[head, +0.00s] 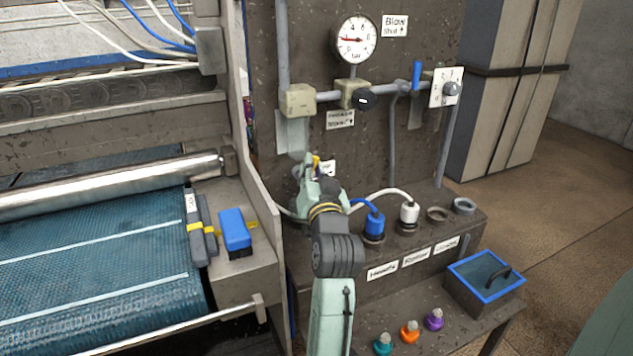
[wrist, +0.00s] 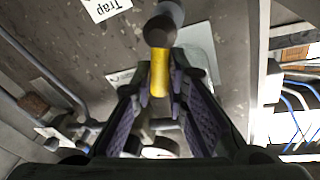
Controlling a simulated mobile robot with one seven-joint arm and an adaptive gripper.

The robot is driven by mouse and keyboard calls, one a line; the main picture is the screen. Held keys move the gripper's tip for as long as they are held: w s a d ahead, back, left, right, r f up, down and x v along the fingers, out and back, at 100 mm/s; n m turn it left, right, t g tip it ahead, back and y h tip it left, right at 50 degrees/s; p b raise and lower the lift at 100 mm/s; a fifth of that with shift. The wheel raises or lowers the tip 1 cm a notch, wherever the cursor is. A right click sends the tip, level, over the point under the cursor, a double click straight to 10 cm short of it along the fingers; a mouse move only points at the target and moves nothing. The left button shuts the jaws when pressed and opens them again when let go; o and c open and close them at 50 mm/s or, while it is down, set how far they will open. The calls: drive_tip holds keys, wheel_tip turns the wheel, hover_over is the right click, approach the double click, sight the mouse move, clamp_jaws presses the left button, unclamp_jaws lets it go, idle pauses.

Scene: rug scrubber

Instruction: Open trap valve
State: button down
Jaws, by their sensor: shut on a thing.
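The trap valve shows in the wrist view as a yellow handle (wrist: 159,76) joined to a dark round hub (wrist: 160,31). A white label reading "Trap" (wrist: 107,8) is on the panel beside it. My gripper (wrist: 161,88) is shut on the yellow handle, with a purple-padded finger on each side. In the head view my gripper (head: 314,178) is at the lower part of the panel, and only a small bit of the yellow handle (head: 317,160) shows. My gripper hides most of the valve and part of its label there.
A pressure gauge (head: 356,40), pipes, and a blue lever (head: 416,75) are above on the panel. Blue (head: 374,226) and white (head: 409,213) plugs with cables stand on the ledge to the right, near my arm. A blue-rimmed bin (head: 486,284) is lower right.

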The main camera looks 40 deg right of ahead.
drive_tip(key=shift+w+a+n+t+b, duration=0.1)
drive_tip(key=shift+a+n+t+b, duration=0.15)
drive_tip(key=shift+n+b, duration=0.6)
drive_tip(key=shift+w+a+n+t+b, duration=0.1)
drive_tip(key=shift+a+n+t+b, duration=0.1)
drive_tip(key=shift+n+b, duration=0.6)
drive_tip(key=shift+a+n+t+b, duration=0.25)
drive_tip(key=shift+n+b, duration=0.5)
drive_tip(key=shift+n, duration=0.1)
drive_tip(key=c, duration=1.9)
unclamp_jaws()
drive_tip(key=shift+a, duration=0.1)
drive_tip(key=shift+s, duration=0.15)
drive_tip(key=v, duration=1.1)
drive_tip(key=shift+s+r, duration=0.1)
drive_tip(key=shift+s, duration=0.3)
